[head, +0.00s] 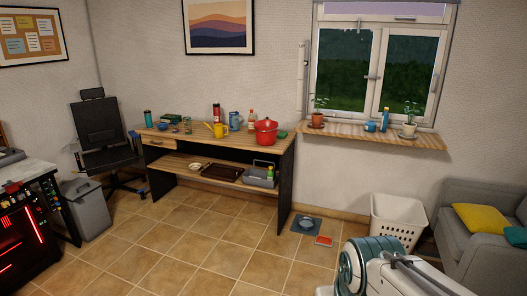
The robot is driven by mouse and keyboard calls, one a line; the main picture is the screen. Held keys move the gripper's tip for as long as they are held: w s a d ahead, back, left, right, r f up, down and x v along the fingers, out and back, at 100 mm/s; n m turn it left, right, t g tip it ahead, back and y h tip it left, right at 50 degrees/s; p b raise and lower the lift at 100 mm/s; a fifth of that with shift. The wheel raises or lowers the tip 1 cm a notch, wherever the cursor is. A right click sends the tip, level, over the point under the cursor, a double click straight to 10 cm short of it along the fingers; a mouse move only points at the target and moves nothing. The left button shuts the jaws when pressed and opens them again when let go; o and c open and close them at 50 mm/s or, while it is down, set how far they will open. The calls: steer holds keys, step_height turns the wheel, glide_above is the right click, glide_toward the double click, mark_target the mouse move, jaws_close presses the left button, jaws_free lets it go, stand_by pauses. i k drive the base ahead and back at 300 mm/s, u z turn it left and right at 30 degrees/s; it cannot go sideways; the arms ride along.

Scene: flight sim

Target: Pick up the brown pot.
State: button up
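A brown pot (317,120) with a small green plant stands upright on the wooden windowsill (365,135), near its left end. It is small in the head view, and a dark saucer seems to lie under it. A pale pot (408,129) with another plant stands on the sill's right part. Part of my arm shows at the bottom right, well below and in front of the sill. My gripper's fingers are not visible.
A wooden desk (262,143) left of the sill holds a red pot (265,131), a yellow watering can (219,129) and bottles. Tiled floor (200,240) is open.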

mark_target(317, 117)
steer(key=u, duration=0.1)
steer(key=i, duration=1.7)
steer(key=z, duration=0.3)
steer(key=i, duration=1.6)
steer(key=z, duration=0.7)
steer(key=i, duration=1.3)
steer(key=z, duration=0.3)
